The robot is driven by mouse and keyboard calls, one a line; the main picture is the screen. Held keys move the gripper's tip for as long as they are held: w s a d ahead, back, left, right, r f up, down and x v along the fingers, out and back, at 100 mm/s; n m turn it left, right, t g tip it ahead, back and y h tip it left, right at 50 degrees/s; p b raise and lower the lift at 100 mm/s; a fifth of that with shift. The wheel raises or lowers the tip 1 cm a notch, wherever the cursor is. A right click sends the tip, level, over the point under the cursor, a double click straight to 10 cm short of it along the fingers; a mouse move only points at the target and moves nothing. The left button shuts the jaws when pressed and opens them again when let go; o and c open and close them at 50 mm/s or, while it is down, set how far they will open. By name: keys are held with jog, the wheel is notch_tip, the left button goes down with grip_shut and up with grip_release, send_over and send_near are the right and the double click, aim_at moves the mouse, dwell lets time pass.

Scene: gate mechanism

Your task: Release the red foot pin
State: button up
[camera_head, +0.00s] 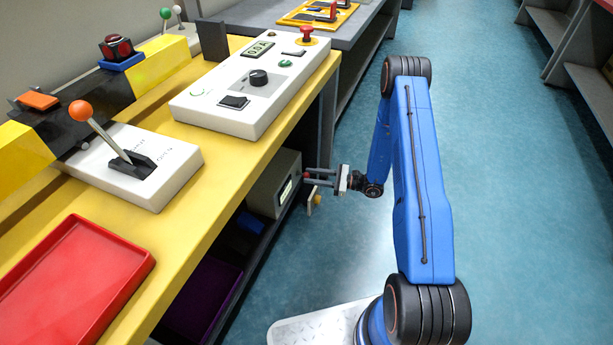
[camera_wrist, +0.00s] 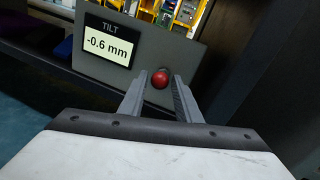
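A round red knob (camera_wrist: 160,79), which looks like the red foot pin's head, shows in the wrist view in front of a grey panel. My gripper (camera_wrist: 159,88) is open, with one finger on each side of the knob in that view. A narrow gap shows on both sides, and I cannot tell how deep the knob sits between the fingers. In the head view my gripper (camera_head: 306,178) points left at the grey box (camera_head: 274,184) under the yellow bench.
The panel's display (camera_wrist: 107,44) reads TILT -0.6 mm. A small yellow knob (camera_head: 316,199) is just below my gripper in the head view. The yellow bench (camera_head: 215,190) overhangs the shelf. The blue floor (camera_head: 520,200) to the right is clear.

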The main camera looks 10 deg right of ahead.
jog(key=shift+x, duration=1.3)
grip_shut()
jog(key=v, duration=0.2)
jog(key=shift+s+d, duration=0.15)
jog(key=shift+s, duration=0.3)
grip_release()
jog(key=shift+d, duration=0.25)
